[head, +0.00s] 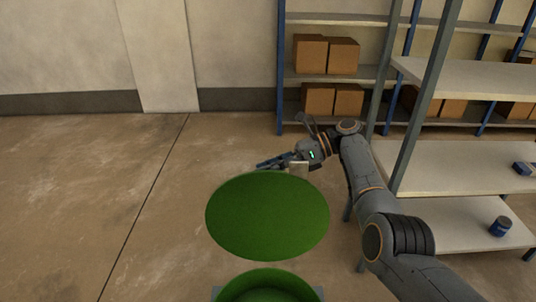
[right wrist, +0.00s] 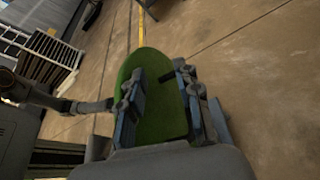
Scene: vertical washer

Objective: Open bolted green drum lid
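The green drum lid (head: 268,217) shows as a wide green disc in the middle of the head view, apart in the picture from the green drum (head: 265,277) at the bottom edge. The drum's opening shows below the lid. My right gripper (head: 280,162) is at the lid's far upper edge, beside a small pale piece (head: 299,168). In the right wrist view the right gripper (right wrist: 160,98) has its two blue-padded fingers apart, with the green lid (right wrist: 158,75) behind and between them. I cannot tell whether they touch it. My left gripper is not in view.
Metal shelving with cardboard boxes (head: 310,54) stands at the back right. The concrete floor (head: 110,190) to the left is clear.

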